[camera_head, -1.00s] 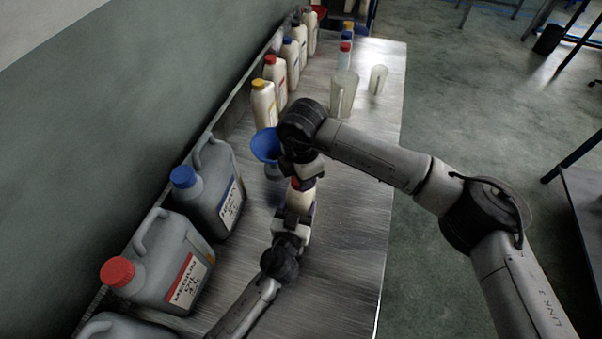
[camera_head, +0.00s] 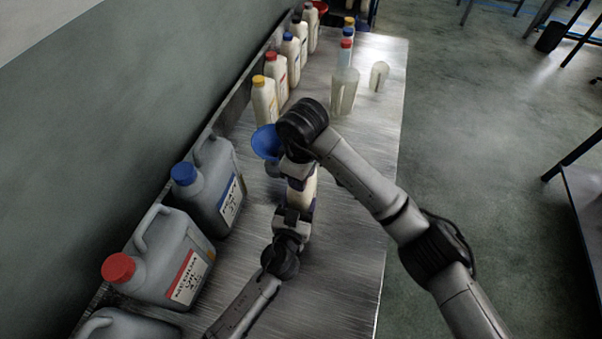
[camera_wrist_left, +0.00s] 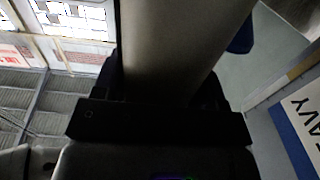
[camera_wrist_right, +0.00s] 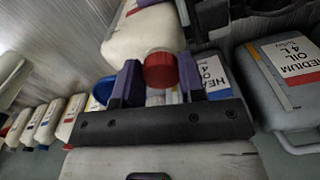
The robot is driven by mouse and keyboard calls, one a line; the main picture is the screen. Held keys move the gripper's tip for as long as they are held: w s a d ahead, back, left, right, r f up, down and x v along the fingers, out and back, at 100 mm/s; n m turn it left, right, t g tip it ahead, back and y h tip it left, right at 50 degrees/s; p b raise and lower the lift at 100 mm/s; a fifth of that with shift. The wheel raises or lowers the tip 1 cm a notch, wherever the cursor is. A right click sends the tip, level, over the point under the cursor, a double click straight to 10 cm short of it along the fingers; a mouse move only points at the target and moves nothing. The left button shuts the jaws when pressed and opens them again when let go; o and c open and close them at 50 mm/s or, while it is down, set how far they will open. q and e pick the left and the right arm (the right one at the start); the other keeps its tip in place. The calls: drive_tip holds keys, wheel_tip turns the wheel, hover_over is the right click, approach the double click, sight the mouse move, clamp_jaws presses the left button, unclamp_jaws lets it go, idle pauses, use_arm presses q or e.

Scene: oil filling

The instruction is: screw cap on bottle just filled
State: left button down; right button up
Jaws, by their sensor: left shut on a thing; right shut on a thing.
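The cream bottle (camera_head: 302,192) stands between my two grippers over the metal bench. My left gripper (camera_head: 292,214) is shut around its body; in the left wrist view the bottle (camera_wrist_left: 172,45) fills the space between dark fingers. My right gripper (camera_head: 299,170) is above it at the bottle's top. In the right wrist view the red cap (camera_wrist_right: 161,71) sits between the two purple finger pads, shut on it, with the cream bottle (camera_wrist_right: 142,36) behind. The right gripper hides the cap in the head view, and I cannot tell how far it is threaded.
A blue funnel (camera_head: 266,142) is close left of my right gripper. Large grey jugs with blue (camera_head: 184,173) and red (camera_head: 118,267) caps line the wall. Several capped bottles (camera_head: 265,100) and clear beakers (camera_head: 344,92) stand farther back. The bench's right side is clear.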

drive_tip(key=shift+a, duration=0.1)
drive_tip(key=o, duration=0.9)
drive_tip(key=shift+c, duration=0.3)
